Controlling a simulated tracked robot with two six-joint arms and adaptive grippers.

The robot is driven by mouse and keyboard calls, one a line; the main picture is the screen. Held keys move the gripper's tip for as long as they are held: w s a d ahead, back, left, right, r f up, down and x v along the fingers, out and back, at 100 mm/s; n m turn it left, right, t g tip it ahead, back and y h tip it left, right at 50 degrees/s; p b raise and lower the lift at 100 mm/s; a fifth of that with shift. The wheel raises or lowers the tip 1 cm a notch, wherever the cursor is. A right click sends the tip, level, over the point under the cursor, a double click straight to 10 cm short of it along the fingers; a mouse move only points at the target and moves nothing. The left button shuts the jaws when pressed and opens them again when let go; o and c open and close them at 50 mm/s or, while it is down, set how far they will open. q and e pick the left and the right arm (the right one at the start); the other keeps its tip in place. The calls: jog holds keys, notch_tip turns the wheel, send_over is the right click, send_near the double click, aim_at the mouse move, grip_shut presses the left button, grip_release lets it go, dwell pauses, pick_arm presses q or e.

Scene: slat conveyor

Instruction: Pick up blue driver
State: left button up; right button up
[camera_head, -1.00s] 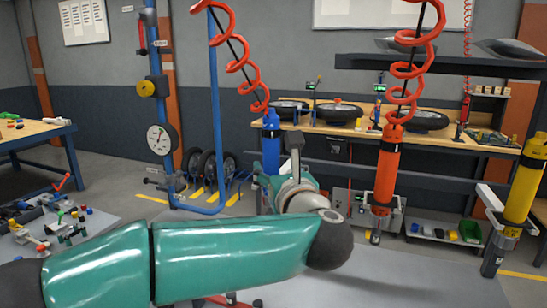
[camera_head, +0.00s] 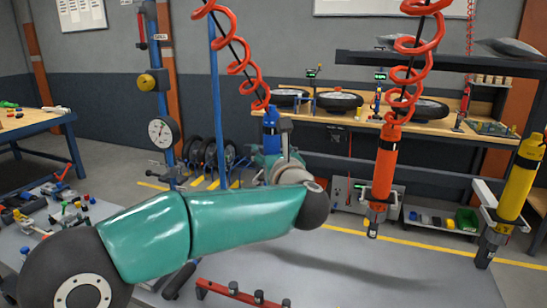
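The blue driver (camera_head: 271,125) hangs upright from a red coiled hose, left of the middle in the head view. Its lower body is hidden behind my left wrist. My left gripper (camera_head: 284,132) is right at the blue driver, with a dark grey part showing against its right side. The wrist and green forearm hide most of the gripper, so I cannot tell whether its fingers are closed on the driver. My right gripper is not in view.
An orange driver (camera_head: 384,168) and a yellow driver (camera_head: 520,182) hang to the right. A blue post with a gauge (camera_head: 163,133) stands left. A red rack (camera_head: 240,294) lies low in front. A workbench with wheels (camera_head: 338,101) stands behind.

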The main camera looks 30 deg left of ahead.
pick_arm(q)
grip_shut()
jog(key=shift+r, duration=0.1)
